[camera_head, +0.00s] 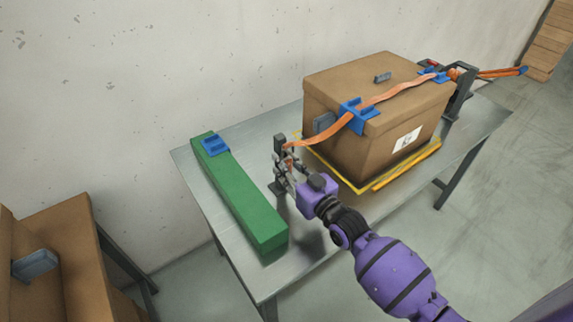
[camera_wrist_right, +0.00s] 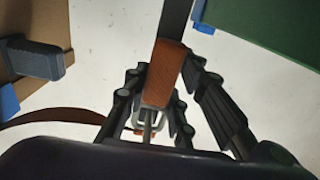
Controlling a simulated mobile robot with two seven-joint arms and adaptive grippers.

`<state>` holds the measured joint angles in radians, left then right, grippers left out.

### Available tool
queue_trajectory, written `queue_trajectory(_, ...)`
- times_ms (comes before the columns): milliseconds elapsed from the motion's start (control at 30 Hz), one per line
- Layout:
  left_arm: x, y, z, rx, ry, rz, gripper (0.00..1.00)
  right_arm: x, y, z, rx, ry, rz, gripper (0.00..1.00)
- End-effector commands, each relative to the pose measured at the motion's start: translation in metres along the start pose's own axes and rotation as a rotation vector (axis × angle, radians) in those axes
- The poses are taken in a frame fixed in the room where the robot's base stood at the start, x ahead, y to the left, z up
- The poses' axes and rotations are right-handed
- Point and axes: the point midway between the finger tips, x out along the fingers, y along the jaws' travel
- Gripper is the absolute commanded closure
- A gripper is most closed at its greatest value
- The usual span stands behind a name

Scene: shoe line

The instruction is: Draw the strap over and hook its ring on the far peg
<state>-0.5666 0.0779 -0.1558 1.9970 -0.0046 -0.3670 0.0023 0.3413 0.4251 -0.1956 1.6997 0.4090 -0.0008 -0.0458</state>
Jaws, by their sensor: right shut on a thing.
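The orange strap (camera_head: 395,92) runs over the top of the cardboard box (camera_head: 345,155) and slopes down its left side to my right gripper (camera_head: 287,168). In the right wrist view, an orange-brown end piece (camera_wrist_right: 162,72) of the strap sits between the fingers of my right gripper (camera_wrist_right: 162,95), which are shut on it. Metal ring-like wire (camera_wrist_right: 149,124) shows below this piece, partly hidden. A dark upright peg (camera_head: 280,146) stands right by the fingertips. I cannot tell whether the ring touches it. My left gripper is not in view.
Blue corner guards (camera_head: 357,115) sit under the strap on the box edges. A long green block (camera_head: 240,195) with a blue piece (camera_head: 215,145) lies on the metal table (camera_head: 185,158), left of the peg. A dark ratchet stand (camera_head: 460,92) is beyond the box. Cardboard boxes (camera_head: 70,240) stand lower left.

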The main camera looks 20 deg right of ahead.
Motion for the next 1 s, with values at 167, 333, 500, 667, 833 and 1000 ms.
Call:
queue_trajectory(167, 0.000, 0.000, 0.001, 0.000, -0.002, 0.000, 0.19, 0.000, -0.001, -0.001, 0.000, 0.001, -0.001, 0.66)
queue_trajectory(333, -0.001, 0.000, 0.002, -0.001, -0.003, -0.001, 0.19, 0.000, 0.000, -0.001, 0.000, 0.001, -0.001, 0.54)
queue_trajectory(500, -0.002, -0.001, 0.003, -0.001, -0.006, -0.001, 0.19, 0.000, 0.000, 0.000, 0.000, 0.000, 0.000, 0.54)
queue_trajectory(667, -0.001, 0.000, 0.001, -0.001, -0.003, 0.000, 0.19, -0.008, 0.000, 0.001, 0.000, -0.001, 0.000, 0.54)
queue_trajectory(833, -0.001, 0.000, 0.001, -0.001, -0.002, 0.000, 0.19, -0.037, 0.000, 0.001, 0.000, -0.003, 0.000, 0.54)
queue_trajectory(1000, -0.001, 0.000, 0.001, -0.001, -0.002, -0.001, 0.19, -0.074, 0.000, 0.001, 0.000, -0.003, 0.000, 0.54)
